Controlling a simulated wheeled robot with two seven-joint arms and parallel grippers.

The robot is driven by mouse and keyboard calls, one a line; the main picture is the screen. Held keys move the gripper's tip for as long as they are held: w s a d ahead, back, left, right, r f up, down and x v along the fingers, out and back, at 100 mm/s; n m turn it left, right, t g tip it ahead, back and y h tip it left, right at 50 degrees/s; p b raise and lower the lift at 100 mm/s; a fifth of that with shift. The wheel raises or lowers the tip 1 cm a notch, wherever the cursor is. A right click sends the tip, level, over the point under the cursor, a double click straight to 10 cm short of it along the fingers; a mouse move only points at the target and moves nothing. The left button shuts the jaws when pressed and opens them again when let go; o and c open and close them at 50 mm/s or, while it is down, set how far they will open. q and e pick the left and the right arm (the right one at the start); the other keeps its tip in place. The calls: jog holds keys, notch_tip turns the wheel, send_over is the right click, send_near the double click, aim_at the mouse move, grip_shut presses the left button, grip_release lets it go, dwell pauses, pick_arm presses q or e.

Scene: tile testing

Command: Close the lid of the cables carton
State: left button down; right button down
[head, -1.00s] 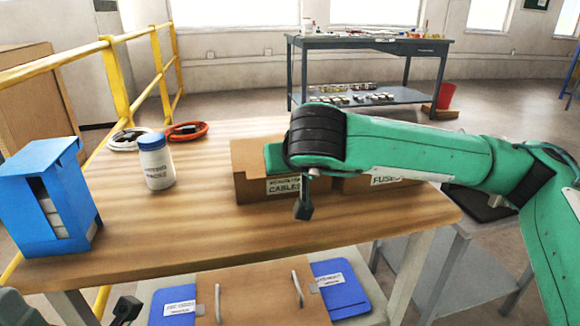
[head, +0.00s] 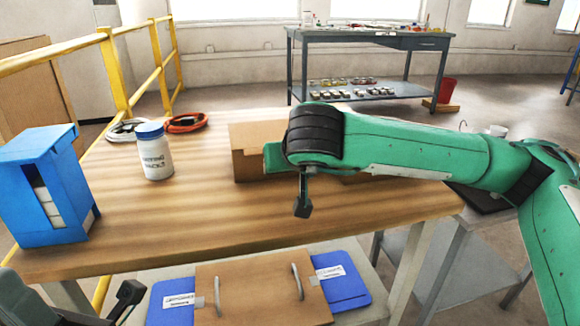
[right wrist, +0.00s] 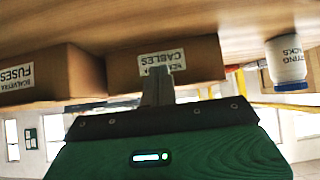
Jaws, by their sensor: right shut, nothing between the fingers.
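The cables carton (head: 250,165) is a brown box on the wooden table, partly hidden behind my right arm in the head view. A pale brown panel shows across its top; how far the lid is down cannot be told. In the right wrist view the carton (right wrist: 203,62) appears upside down with its CABLES label facing me. My right gripper (head: 303,208) is shut and empty at the carton's front side; its fingers (right wrist: 157,88) overlap the label's edge in the wrist view. Contact cannot be told. My left gripper (head: 130,292) is at the bottom left, away from the carton.
The fuses carton (right wrist: 45,75) stands beside the cables carton. A white bottle with a blue cap (head: 155,155), a blue box (head: 50,190) and coiled cables (head: 187,122) are on the left of the table. The table's front middle is clear.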

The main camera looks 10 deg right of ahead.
jog(key=shift+w+f, duration=0.3)
jog(key=shift+w, duration=0.25)
